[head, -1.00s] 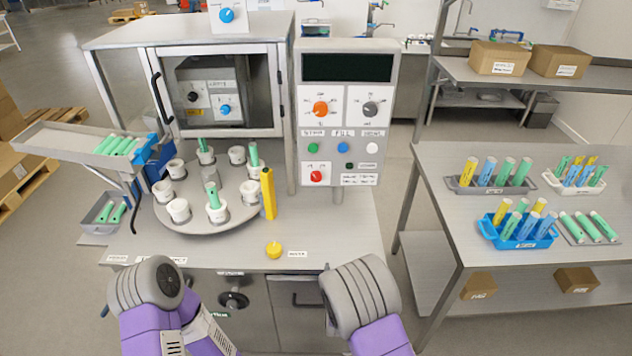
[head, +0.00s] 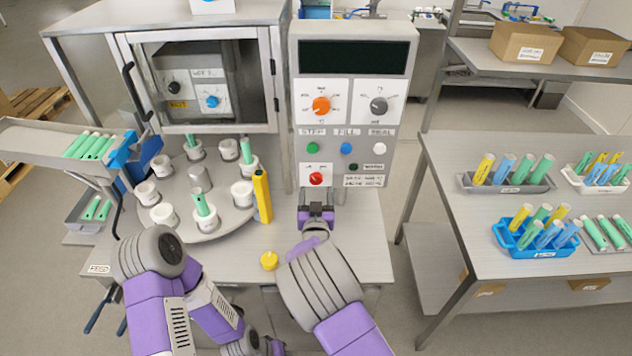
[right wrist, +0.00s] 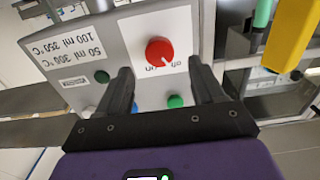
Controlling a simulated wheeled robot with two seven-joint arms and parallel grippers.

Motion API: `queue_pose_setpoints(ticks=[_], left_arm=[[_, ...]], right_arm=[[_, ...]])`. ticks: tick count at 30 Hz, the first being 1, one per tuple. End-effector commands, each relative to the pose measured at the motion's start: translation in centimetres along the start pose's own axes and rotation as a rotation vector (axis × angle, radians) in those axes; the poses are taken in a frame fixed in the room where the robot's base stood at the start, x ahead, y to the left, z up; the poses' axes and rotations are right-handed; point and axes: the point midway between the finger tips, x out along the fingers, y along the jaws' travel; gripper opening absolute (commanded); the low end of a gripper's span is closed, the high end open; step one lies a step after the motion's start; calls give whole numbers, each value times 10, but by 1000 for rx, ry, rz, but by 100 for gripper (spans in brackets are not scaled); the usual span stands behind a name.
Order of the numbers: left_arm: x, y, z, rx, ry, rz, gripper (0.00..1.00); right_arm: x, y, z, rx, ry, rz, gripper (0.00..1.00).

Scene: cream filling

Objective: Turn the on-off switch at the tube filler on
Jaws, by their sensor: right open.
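The on-off switch is a red round knob (head: 316,179) at the lower left of the tube filler's grey control panel (head: 400,110). In the right wrist view, upside down, the red knob (right wrist: 159,50) sits on a white plate with small on and off labels; its pale mark seems to face the off label. My right gripper (head: 316,208) is open just below and in front of the knob. In the right wrist view its fingers (right wrist: 162,85) stand apart on either side of the knob, not touching it.
Green (head: 312,147), blue (head: 346,148) and white (head: 379,151) buttons sit above the knob. A yellow post (head: 262,195) and a turntable (head: 215,222) with cups and tubes stand left. A yellow cap (head: 269,260) lies on the counter. A tube table (head: 450,215) stands right.

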Motion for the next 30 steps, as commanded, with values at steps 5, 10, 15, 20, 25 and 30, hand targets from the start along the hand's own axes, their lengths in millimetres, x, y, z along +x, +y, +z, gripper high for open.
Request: queue_pose_setpoints(ticks=[5,10,15,20,25,30], left_arm=[[-1,0,0,0,1,0,43],[-1,0,0,0,1,0,43],[-1,0,0,0,1,0,43],[-1,0,0,0,1,0,43],[-1,0,0,0,1,0,43],[-1,0,0,0,1,0,43]], right_arm=[[25,0,1,-1,0,0,68],[39,0,1,-1,-1,0,68],[43,0,1,-1,-3,0,68],[43,0,1,-1,-3,0,68],[43,0,1,0,-2,0,46],[43,0,1,0,-2,0,20]])
